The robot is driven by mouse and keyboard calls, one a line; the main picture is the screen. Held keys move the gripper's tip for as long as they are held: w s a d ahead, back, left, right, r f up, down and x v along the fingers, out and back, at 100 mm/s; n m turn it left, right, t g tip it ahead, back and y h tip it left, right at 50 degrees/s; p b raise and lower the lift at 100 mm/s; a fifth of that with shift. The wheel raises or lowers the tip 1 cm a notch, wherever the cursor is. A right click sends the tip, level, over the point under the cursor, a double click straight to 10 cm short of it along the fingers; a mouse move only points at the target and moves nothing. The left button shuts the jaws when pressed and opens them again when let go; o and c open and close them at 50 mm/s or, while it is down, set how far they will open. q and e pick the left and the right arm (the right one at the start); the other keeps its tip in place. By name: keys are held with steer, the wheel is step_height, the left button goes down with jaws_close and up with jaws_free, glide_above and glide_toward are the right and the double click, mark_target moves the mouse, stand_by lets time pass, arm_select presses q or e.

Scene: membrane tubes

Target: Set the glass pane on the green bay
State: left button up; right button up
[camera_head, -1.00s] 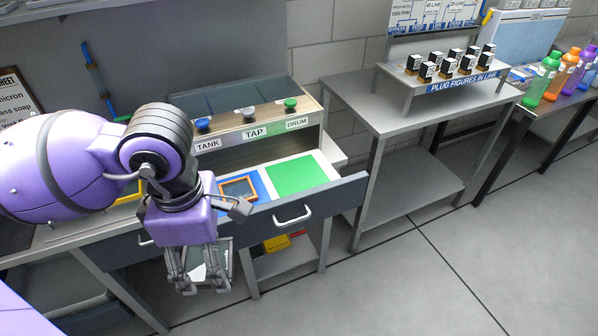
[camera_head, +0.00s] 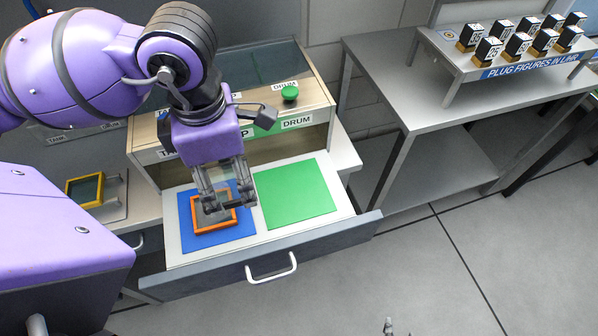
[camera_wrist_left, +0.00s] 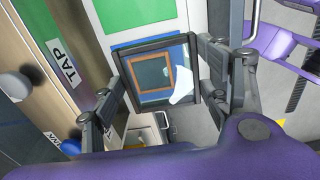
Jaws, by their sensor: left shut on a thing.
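My left gripper (camera_head: 229,203) is shut on a glass pane with a dark rim. The pane (camera_wrist_left: 186,62) shows clearly between the fingers in the left wrist view. In the head view it is a greyish sheet, partly hidden by the fingers. The gripper holds it over the blue bay (camera_head: 188,243), where an orange-framed piece (camera_head: 213,228) lies; that frame shows through the glass. The green bay (camera_head: 297,192) is bare, just right of the blue one. A small grey piece at the head view's bottom edge may be my right gripper (camera_head: 388,327); its jaws cannot be made out.
Both bays lie in an open drawer (camera_head: 325,238) with a white handle (camera_head: 271,268). Behind it stands a labelled panel with a green knob (camera_head: 289,92). A yellow-framed piece (camera_head: 85,190) lies on the left. A side table (camera_head: 390,85) with small blocks stands right.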

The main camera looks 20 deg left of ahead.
arm_select(q)
steer(key=shift+w+d+f+b, duration=0.15)
steer(key=shift+d+f+b, duration=0.15)
steer(key=shift+f, duration=0.1)
steer(key=shift+w+d+f+b, duration=0.15)
steer(key=shift+f+b, duration=0.15)
steer(key=shift+f, duration=0.1)
steer(key=shift+w+d, duration=0.35)
steer(key=shift+d, duration=0.25)
steer(key=w+d+f, duration=0.2)
steer(key=w+d, duration=0.2)
steer(key=w, duration=0.1)
glide_above(296, 190)
steer(key=s, duration=0.1)
steer(key=f, duration=0.2)
steer(key=a+f, duration=0.1)
steer(key=f, duration=0.1)
steer(key=shift+s+f, duration=0.1)
steer(key=shift+f, duration=0.15)
steer(key=shift+w+d+f, duration=0.45)
steer(key=shift+w+f, duration=0.05)
steer(key=shift+f, duration=0.15)
step_height(296, 190, down, 3)
steer(key=shift+w+f, duration=0.1)
steer(key=shift+f, duration=0.05)
arm_select(e)
steer(key=shift+s+d+f, duration=0.4)
steer(key=shift+s+f, duration=0.1)
steer(key=shift+f, duration=0.2)
